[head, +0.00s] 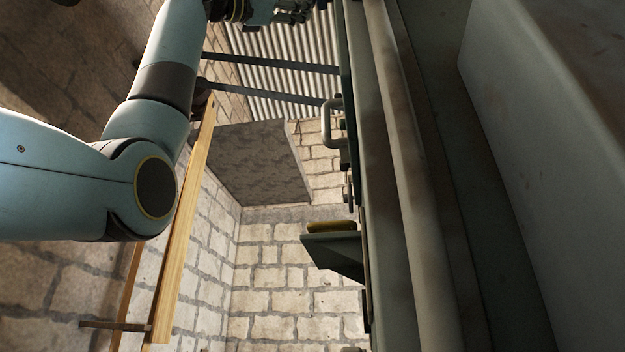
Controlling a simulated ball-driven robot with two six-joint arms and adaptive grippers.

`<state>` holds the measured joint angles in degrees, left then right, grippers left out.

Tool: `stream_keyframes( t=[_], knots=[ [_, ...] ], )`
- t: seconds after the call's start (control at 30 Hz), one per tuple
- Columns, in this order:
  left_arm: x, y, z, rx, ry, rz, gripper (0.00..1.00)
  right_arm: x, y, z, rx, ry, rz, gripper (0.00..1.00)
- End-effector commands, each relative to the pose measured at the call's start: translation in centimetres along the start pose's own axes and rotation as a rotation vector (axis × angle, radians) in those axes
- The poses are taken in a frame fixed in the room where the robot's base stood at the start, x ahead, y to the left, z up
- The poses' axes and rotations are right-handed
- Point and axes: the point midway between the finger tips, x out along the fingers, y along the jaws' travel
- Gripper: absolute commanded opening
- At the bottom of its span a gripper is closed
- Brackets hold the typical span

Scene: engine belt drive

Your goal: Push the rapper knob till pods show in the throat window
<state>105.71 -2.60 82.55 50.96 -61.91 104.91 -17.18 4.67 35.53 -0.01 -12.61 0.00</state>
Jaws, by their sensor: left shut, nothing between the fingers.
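My left arm comes in from the left and bends upward. Its left gripper (298,10) is at the top edge, partly cut off by the frame, with its fingers shut and empty. It is close to the left side of a long dark green machine frame (375,180); I cannot tell whether they touch. I cannot make out the rapper knob or the throat window, and I see no pods that I can be sure of. My right gripper is not in view.
A metal handle (331,128) and a dark bracket (338,256) with a yellow-brown rounded piece (332,227) stick out from the machine. Two dark bars (270,62) cross near the corrugated sheet (285,40). A wooden beam (185,225) stands beside my arm. A large grey panel (545,130) fills the right.

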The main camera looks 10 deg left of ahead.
Motion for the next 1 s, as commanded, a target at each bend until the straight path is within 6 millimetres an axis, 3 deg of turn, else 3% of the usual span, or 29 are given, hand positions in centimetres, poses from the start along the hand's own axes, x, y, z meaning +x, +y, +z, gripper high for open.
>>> stream_keyframes(
  t=[1.0],
  knots=[
    [0.90,-0.65,0.75,-0.001,-0.003,-0.001,0.00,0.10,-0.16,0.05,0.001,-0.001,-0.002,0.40]
  ],
)
